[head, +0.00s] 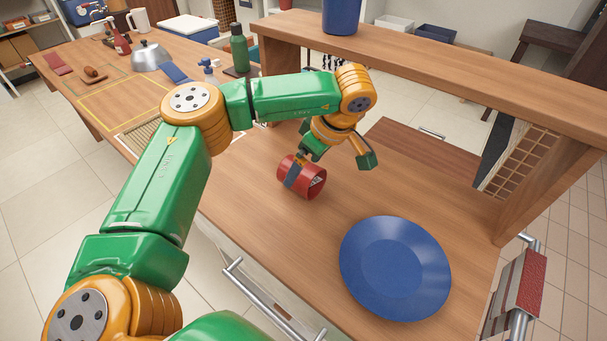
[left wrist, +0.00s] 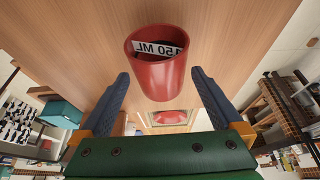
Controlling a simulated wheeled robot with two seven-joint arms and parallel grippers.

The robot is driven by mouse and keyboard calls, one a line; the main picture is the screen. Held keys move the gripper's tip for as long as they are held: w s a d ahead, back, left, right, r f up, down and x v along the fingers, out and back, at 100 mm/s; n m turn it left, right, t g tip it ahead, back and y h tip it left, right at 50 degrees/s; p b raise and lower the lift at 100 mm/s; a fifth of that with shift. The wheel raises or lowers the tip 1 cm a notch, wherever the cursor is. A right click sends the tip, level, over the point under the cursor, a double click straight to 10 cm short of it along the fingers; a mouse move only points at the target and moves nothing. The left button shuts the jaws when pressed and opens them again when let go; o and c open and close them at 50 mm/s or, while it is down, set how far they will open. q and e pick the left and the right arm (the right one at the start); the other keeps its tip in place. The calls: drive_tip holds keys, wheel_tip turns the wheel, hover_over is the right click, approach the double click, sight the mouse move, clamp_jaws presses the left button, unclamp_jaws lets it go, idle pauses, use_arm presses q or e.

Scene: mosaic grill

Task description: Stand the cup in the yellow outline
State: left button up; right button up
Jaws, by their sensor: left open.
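A red cup (head: 313,172) lies on its side on the wooden counter, its open end facing right in the head view. In the left wrist view the cup (left wrist: 158,78) shows a white "150 ML" label inside its mouth. My left gripper (head: 330,173) is open at the cup. One blue finger crosses in front of the cup in the head view. In the left wrist view the cup lies ahead, between the lines of the two spread fingers. The yellow outline (head: 104,87) is on the table at the far left and looks empty. My right gripper is out of view.
A blue plate (head: 395,268) lies on the counter to the right of the cup. A raised wooden shelf (head: 430,62) runs behind, bearing a blue container (head: 341,14).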

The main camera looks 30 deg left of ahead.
use_arm(q)
drive_tip(key=a+f, duration=0.2)
drive_tip(key=f, duration=0.1)
drive_tip(key=shift+w+a+p, duration=0.1)
drive_tip(key=shift+a+p, duration=0.1)
drive_tip(key=shift+p, duration=0.15)
drive_tip(key=shift+f, duration=0.2)
drive_tip(key=shift+d+r, duration=0.1)
drive_tip(key=shift+d, duration=0.3)
drive_tip(key=shift+a, duration=0.1)
drive_tip(key=c, duration=1.5)
drive_tip(key=shift+o, duration=0.2)
drive_tip(key=shift+r, duration=0.1)
